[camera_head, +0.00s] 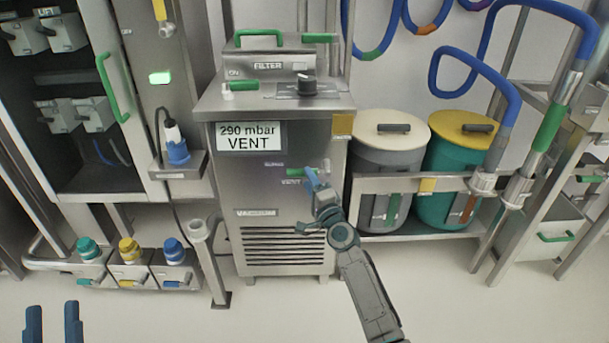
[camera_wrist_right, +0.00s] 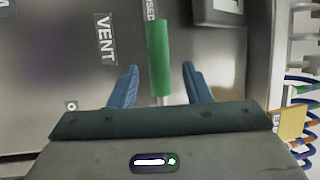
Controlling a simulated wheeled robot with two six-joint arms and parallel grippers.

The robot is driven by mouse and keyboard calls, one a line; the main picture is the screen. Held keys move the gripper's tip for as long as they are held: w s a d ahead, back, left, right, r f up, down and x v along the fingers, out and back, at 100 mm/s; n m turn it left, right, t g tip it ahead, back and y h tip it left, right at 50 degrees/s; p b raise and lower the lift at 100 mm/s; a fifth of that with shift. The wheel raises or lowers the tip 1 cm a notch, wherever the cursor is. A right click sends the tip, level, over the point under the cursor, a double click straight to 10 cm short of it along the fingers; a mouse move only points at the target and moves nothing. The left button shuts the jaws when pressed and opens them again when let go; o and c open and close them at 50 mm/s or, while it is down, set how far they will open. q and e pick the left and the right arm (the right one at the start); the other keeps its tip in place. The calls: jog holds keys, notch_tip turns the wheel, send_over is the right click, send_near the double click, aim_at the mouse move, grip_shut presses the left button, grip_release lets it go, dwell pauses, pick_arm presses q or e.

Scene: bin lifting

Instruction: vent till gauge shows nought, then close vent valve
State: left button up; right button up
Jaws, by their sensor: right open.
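The display (camera_head: 250,138) on the steel cabinet reads 290 mbar VENT. The vent valve's green handle (camera_head: 293,172) is on the cabinet front, pointing left between a label above and the VENT label below. My right gripper (camera_head: 314,180) is at the handle's right part and hides some of it. In the right wrist view the green handle (camera_wrist_right: 158,58) lies between the two blue fingers (camera_wrist_right: 160,88), with a gap on each side. The right gripper is open. My left gripper (camera_head: 54,323) is open and empty at the bottom left, far from the cabinet.
A black knob (camera_head: 306,84) and another green handle (camera_head: 243,85) are on the cabinet top. Two lidded drums (camera_head: 388,150) stand to the right behind a steel rail (camera_head: 400,185). The floor in front is clear.

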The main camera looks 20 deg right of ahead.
jog(key=x, duration=0.2)
jog(key=shift+w, duration=0.35)
pick_arm(q)
jog(key=shift+s+r+m+t+h, duration=0.2)
jog(key=shift+s+r+t, duration=0.25)
jog(key=shift+r, duration=0.25)
jog(key=shift+s+r+m+t+h, duration=0.1)
jog(key=shift+s+r+m+t, duration=0.1)
jog(key=shift+s+r+t, duration=0.3)
pick_arm(e)
jog(key=shift+w+a+r, duration=0.1)
jog(key=shift+w+r, duration=0.1)
jog(key=shift+w, duration=0.4)
pick_arm(q)
jog(key=shift+w+r, duration=0.15)
pick_arm(e)
grip_shut()
